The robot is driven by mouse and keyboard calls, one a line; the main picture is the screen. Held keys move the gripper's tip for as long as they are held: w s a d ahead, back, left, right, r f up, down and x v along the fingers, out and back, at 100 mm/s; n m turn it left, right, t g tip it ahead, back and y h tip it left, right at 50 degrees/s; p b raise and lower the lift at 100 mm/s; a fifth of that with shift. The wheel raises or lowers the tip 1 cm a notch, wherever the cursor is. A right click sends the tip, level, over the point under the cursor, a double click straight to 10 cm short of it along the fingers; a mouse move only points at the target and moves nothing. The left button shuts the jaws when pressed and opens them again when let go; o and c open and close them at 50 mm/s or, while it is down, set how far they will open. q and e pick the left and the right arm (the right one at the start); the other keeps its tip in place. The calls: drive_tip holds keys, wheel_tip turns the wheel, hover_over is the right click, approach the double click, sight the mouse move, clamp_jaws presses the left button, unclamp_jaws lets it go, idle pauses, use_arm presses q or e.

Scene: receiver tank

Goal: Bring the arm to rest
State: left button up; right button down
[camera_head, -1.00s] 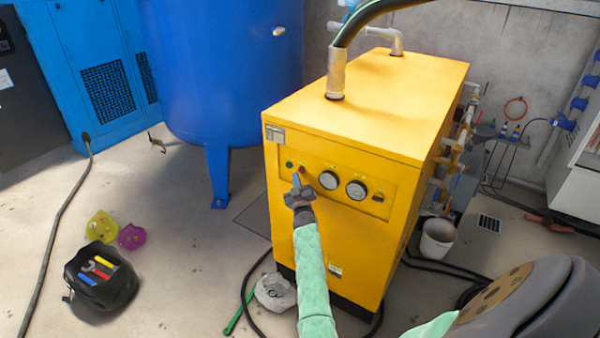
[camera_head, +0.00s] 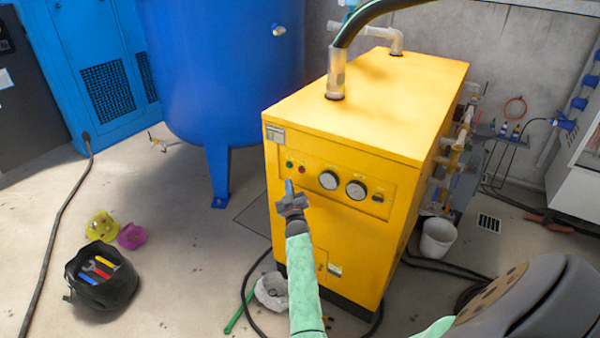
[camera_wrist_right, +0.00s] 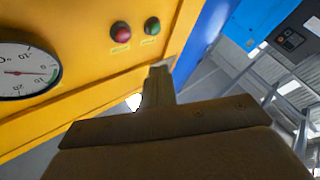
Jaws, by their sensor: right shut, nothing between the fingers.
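The panel has a green button (camera_head: 289,165), a red button (camera_head: 302,170) and two round gauges. In the right wrist view the shut fingers (camera_wrist_right: 160,72) point toward the panel's edge, below the red button (camera_wrist_right: 121,31) and green button (camera_wrist_right: 152,26). The fingertips look apart from both buttons. My left gripper is not in view.
A blue tank (camera_head: 222,70) stands left of the machine. A black tool bag (camera_head: 103,278) and yellow and magenta items (camera_head: 131,236) lie on the floor at left. A white bucket (camera_head: 438,238) stands at right. Hoses run along the floor. Open floor lies left of my arm.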

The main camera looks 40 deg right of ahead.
drive_tip(key=shift+f, duration=0.1)
idle(0.5)
wheel_tip(320, 180, down, 5)
drive_tip(key=d+m+g, duration=0.3)
drive_tip(key=g, duration=0.2)
drive_tip(key=s+a+f+m+g+y, duration=0.1)
drive_tip(key=s+a+g+y, duration=0.3)
drive_tip(key=a, duration=0.8)
drive_tip(key=s+a+f+n+g+y, duration=0.2)
drive_tip(key=s+a+f+g+y, duration=0.35)
drive_tip(key=s+a, duration=0.75)
drive_tip(key=s+a+f+n+g, duration=0.1)
drive_tip(key=s+a+f, duration=0.4)
drive_tip(key=s, duration=0.4)
drive_tip(key=s+a+f+n, duration=0.2)
drive_tip(key=s+a+f, duration=0.4)
drive_tip(key=s, duration=0.2)
drive_tip(key=s+f+g, duration=0.1)
drive_tip(key=s+f, duration=0.2)
drive_tip(key=s, duration=0.6)
drive_tip(key=s+f+g, duration=0.1)
drive_tip(key=s+f, duration=0.3)
drive_tip(key=s, duration=0.4)
drive_tip(key=shift+s+a+f+g, duration=0.3)
drive_tip(key=shift+s+a+g, duration=0.05)
drive_tip(key=shift+s+a, duration=0.05)
